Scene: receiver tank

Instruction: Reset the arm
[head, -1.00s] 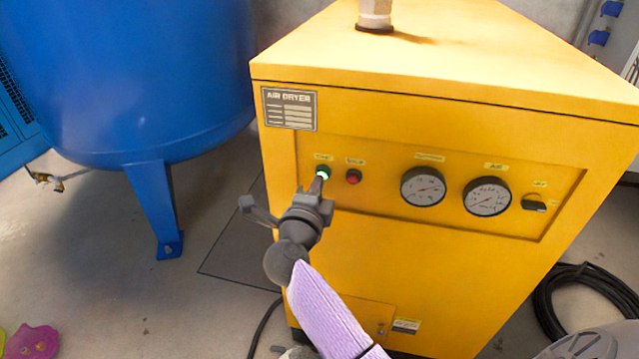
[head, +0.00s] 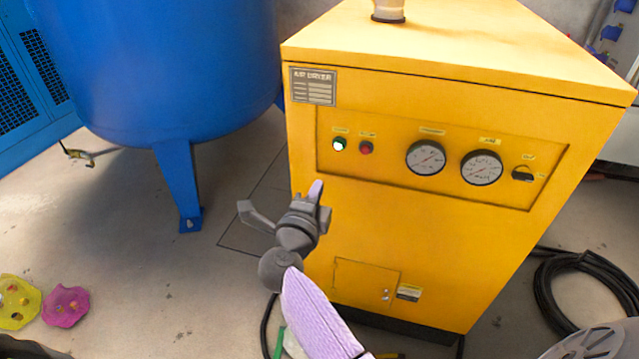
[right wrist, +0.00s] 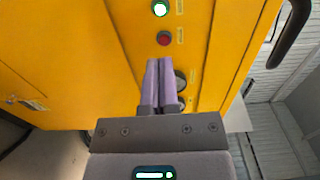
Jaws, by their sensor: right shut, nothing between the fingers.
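My right gripper (head: 316,190) is in front of the yellow air dryer (head: 420,240), below and to the left of its control panel. Its fingers are shut and empty, and they show as two purple fingers side by side in the right wrist view (right wrist: 160,68). The green button (head: 339,144) on the panel is lit bright, and the fingertips are apart from it. The red button (head: 366,148) sits just right of it. Both buttons also show in the right wrist view, the lit one (right wrist: 160,8) above the red one (right wrist: 164,38). My left gripper is not in view.
Two gauges (head: 426,157) and a black switch (head: 522,174) are on the panel. A blue tank (head: 155,70) on legs stands to the left. A black hose (head: 590,290) lies coiled at right. Yellow and pink pieces (head: 65,306) lie on the floor at lower left.

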